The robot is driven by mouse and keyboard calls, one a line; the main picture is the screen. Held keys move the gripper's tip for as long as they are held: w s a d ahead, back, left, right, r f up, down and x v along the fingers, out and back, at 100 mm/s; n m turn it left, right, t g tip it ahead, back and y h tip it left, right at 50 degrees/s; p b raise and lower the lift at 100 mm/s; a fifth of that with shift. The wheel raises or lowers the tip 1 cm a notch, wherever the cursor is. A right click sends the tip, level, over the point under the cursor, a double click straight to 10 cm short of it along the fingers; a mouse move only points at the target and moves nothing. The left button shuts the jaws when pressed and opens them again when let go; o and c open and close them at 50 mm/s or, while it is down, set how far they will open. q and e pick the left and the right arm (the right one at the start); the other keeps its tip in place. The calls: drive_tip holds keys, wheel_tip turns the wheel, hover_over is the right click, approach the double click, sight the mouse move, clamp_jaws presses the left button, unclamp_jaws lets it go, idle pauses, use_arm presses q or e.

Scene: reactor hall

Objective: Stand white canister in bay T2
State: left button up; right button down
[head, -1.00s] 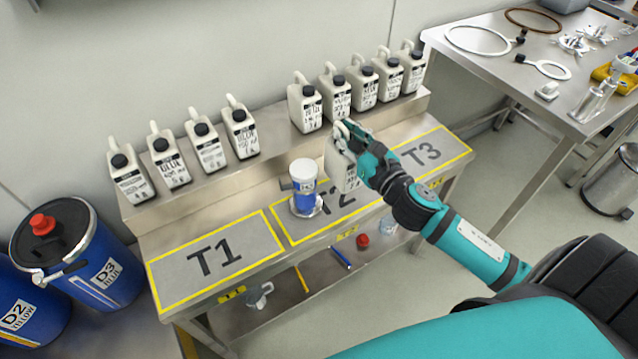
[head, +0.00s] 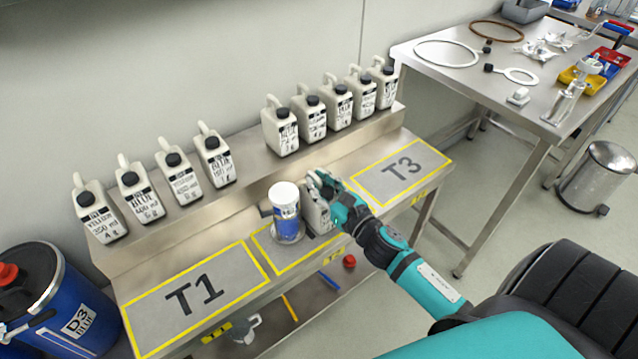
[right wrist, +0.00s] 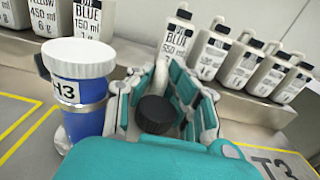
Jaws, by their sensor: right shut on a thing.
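My right gripper (head: 326,190) is shut on a white canister (head: 317,214) by its top. The canister looks upright over bay T2 (head: 290,258), close to the right of a blue jar. I cannot tell whether its base touches the bay. In the right wrist view the canister's black cap (right wrist: 156,114) shows between the fingers, and its body is mostly hidden. The blue jar (head: 286,212) with a white lid stands in bay T2 on a round base; in the right wrist view its label reads H3 (right wrist: 66,91). My left gripper is not in view.
Several similar canisters (head: 338,106) stand on the raised shelf behind. Bay T1 (head: 215,310) and bay T3 (head: 385,190) are empty. A red object (head: 349,261) lies on the lower shelf. A blue drum (head: 75,320) stands at the left.

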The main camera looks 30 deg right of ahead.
drive_tip(key=shift+r, duration=0.1)
drive_tip(key=c, duration=1.8)
unclamp_jaws()
drive_tip(key=shift+f, duration=0.2)
drive_tip(key=o, duration=0.5)
drive_tip(key=shift+c, duration=0.2)
drive_tip(key=shift+r, duration=0.2)
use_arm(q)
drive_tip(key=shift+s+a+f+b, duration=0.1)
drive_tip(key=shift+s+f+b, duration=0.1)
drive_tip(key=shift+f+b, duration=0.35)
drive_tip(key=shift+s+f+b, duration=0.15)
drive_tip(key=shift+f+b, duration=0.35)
use_arm(e)
drive_tip(key=shift+s+d, duration=0.15)
drive_tip(key=shift+s, duration=1.85)
drive_tip(key=shift+s+d, duration=0.2)
drive_tip(key=shift+s, duration=1.8)
drive_tip(key=shift+s+d, duration=0.15)
drive_tip(key=shift+s, duration=1.85)
